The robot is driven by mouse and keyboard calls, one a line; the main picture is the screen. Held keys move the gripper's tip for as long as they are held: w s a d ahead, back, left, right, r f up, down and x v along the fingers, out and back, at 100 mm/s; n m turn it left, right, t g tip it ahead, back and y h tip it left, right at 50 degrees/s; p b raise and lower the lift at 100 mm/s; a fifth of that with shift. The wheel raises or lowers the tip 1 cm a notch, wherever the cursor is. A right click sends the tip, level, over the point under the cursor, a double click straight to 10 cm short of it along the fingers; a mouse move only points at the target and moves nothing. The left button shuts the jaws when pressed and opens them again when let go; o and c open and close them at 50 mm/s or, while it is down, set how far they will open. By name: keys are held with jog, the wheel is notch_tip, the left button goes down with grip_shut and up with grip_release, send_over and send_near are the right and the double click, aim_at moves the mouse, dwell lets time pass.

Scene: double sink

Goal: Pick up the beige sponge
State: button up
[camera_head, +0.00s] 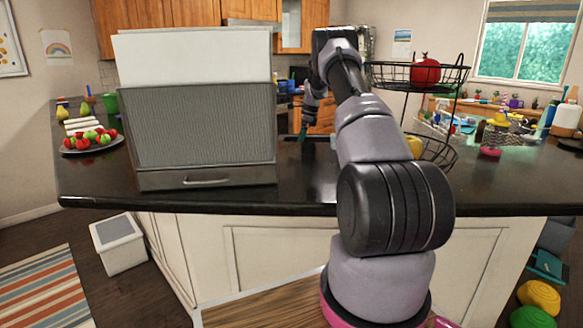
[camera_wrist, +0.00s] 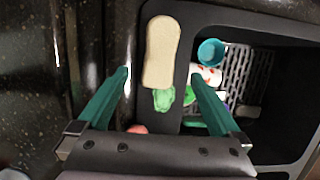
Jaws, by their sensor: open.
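The beige sponge (camera_wrist: 162,50) lies lengthwise on the dark strip along the left side of a sink basin in the wrist view. It is long and narrow-waisted. My gripper (camera_wrist: 160,76) is open, with its two teal fingers apart and nothing held between them. The sponge's near end lies between the fingertips in the picture; the height gap cannot be told. In the head view my gripper (camera_head: 303,133) is small and far back over the counter, and I cannot make out the sponge there.
A green object (camera_wrist: 164,98) lies just below the sponge in the wrist view. In the head view, a grey box (camera_head: 205,130) and a wire basket stand (camera_head: 437,75) flank my arm.

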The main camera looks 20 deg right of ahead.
jog(key=x, duration=0.8)
jog(key=shift+w+a+f, duration=0.15)
jog(key=shift+f, duration=0.25)
jog(key=shift+f, duration=0.25)
jog(key=shift+c, duration=0.3)
jog(key=c, duration=1.2)
jog(key=shift+c, duration=0.3)
jog(key=shift+r, duration=0.1)
notch_tip(320, 180, up, 28)
jog(key=shift+r, duration=0.15)
